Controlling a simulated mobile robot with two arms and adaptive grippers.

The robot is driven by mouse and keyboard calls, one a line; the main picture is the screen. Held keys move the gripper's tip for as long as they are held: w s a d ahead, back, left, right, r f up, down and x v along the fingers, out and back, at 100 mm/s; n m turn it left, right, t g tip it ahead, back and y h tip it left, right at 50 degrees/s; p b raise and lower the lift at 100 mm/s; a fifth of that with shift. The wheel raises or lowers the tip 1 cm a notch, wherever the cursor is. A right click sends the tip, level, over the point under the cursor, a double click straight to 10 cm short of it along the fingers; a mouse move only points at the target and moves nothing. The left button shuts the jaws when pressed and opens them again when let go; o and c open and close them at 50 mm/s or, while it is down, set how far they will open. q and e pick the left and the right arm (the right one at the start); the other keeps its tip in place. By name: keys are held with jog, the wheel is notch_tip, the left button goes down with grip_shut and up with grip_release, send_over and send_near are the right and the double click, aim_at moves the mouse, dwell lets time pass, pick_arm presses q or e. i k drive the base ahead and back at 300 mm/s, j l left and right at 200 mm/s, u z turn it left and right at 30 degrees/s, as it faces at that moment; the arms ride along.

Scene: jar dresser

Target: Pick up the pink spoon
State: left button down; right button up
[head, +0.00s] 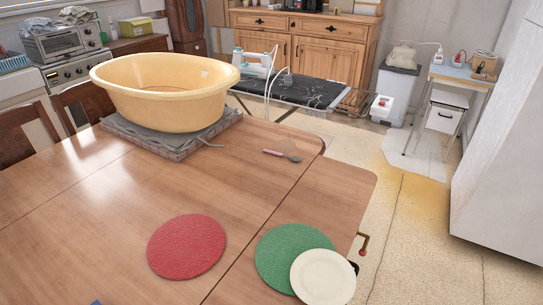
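A spoon with a pink handle (272,152) and a dark grey bowl end lies flat on the wooden table (110,215). It is near the table's far right edge, with its bowl end pointing right. Nothing covers it. Neither of my grippers shows in the head view.
A large yellow tub (165,95) sits on a folded grey cushion (165,145), left of the spoon. A red round mat (187,246), a green round mat (280,250) and a white plate (323,277) lie nearer. Chairs (20,137) stand at the left. Open floor (415,250) lies right of the table.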

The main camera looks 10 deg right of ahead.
aim_at(296, 158)
jog(key=l+u, duration=0.25)
jog(key=u, duration=0.2)
jog(key=l+u, duration=0.25)
jog(key=u, duration=0.25)
jog(key=l+u, duration=0.3)
jog(key=u, duration=0.15)
jog(key=k+l+u, duration=0.1)
jog(key=l, duration=0.35)
jog(key=k+l+u, duration=0.15)
jog(key=l, duration=0.3)
jog(key=k+l+u, duration=0.1)
jog(key=l, duration=0.3)
jog(key=k+l+u, duration=0.1)
jog(key=l, duration=0.35)
jog(key=k+l+u, duration=0.15)
jog(key=k+l, duration=0.15)
jog(key=k+l+u, duration=0.1)
jog(key=l, duration=0.35)
jog(key=k+l+u, duration=0.1)
jog(key=k+l, duration=0.2)
